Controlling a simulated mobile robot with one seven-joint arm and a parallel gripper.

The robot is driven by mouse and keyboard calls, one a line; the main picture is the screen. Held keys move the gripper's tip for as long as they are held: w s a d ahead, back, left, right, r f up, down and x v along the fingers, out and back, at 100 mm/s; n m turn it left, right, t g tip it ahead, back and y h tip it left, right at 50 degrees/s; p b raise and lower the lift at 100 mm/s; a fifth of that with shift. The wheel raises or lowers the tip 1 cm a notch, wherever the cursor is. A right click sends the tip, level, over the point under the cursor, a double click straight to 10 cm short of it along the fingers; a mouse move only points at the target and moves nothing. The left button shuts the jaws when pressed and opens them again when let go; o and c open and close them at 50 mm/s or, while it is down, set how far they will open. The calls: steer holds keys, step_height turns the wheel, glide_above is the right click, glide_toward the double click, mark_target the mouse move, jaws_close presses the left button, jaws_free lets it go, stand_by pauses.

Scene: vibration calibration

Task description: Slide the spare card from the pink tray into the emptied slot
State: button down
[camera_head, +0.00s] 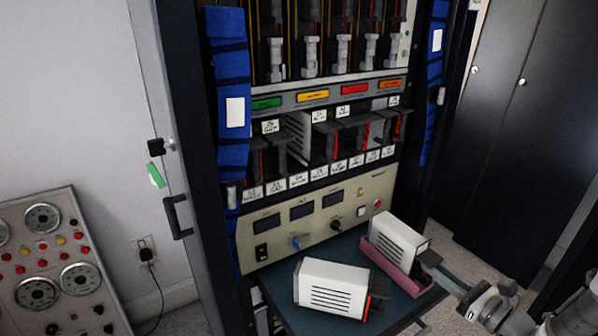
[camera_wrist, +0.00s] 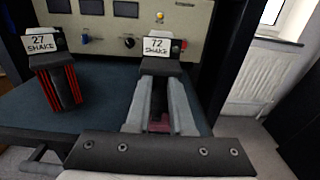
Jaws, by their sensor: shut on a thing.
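The spare card (camera_head: 397,237) is a white vented box sitting in the pink tray (camera_head: 388,265) at the shelf's right. My gripper (camera_head: 431,262) is shut on the dark handle at its near end. In the wrist view, the fingers (camera_wrist: 160,100) close on the handle below its label "72 SHAKE" (camera_wrist: 157,47); pink tray shows between them. A second white card (camera_head: 325,286) lies on the shelf to the left; its label reads "27 SHAKE" (camera_wrist: 42,44) in the wrist view. The emptied slot (camera_head: 299,155) appears as a gap in the rack's middle row, beside a vented white card side.
The blue-grey shelf (camera_head: 277,287) juts out below the panel with knobs and displays (camera_head: 310,218). Other cards with dark handles (camera_head: 350,135) flank the gap. Blue cable bundles (camera_head: 231,100) and the open cabinet door (camera_head: 183,120) stand at the sides.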

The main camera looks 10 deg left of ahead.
steer(key=shift+r, duration=0.15)
step_height(320, 180, up, 5)
steer(key=p, duration=0.4)
steer(key=shift+r+p, duration=0.15)
steer(key=shift+p, duration=0.15)
stand_by(0.4)
